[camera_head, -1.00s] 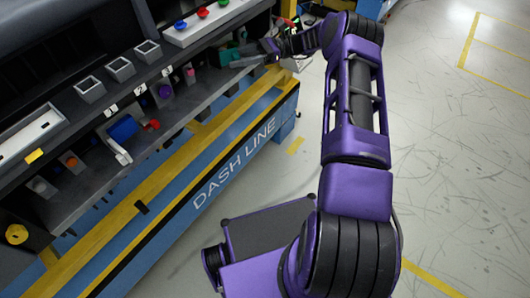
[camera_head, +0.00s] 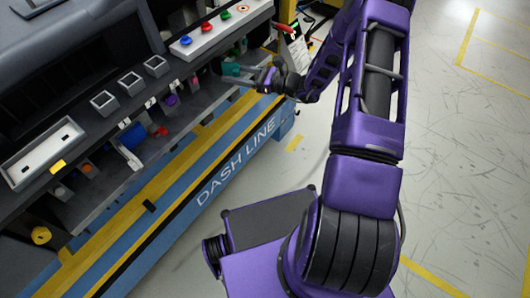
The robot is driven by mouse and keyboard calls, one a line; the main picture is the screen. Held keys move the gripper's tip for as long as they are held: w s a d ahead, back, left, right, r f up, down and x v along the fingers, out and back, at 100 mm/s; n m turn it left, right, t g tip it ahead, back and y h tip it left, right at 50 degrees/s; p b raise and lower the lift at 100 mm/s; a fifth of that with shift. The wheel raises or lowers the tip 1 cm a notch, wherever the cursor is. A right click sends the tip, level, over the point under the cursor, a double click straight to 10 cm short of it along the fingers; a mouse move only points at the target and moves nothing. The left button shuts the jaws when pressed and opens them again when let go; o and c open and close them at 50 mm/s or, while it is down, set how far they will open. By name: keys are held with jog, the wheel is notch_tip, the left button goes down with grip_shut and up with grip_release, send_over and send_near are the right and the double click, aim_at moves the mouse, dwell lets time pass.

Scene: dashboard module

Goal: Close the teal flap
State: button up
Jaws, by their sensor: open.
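The teal flap (camera_head: 231,69) is a small teal piece at the right end of the dashboard module's lower front. A grey bar lies just below and right of it; I cannot tell whether it belongs to the flap or to my gripper. How far the flap stands open is too small to tell. My gripper (camera_head: 248,76) is open and comes in from the right, very close to the teal flap. Whether they touch is unclear. Nothing shows held in it.
A blue flap (camera_head: 130,138) and a red knob (camera_head: 160,131) sit further left on the lower front. A white panel with coloured buttons (camera_head: 212,32) and square bins (camera_head: 130,82) lie above. The yellow and blue bench rail (camera_head: 235,143) runs below. Open floor (camera_head: 450,150) lies right.

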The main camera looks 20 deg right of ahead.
jog(key=s+d+m+t+h+p, duration=0.1)
jog(key=s+d+m+t+h, duration=0.2)
jog(key=s, duration=0.5)
jog(key=s+d+m+t+h+p, duration=0.2)
jog(key=s+d+h, duration=0.1)
jog(key=s, duration=0.6)
jog(key=s+a+f+n+g+y+b, duration=0.2)
jog(key=s+a+f+n+g, duration=0.3)
jog(key=s+f+g, duration=0.4)
jog(key=shift+w, duration=0.15)
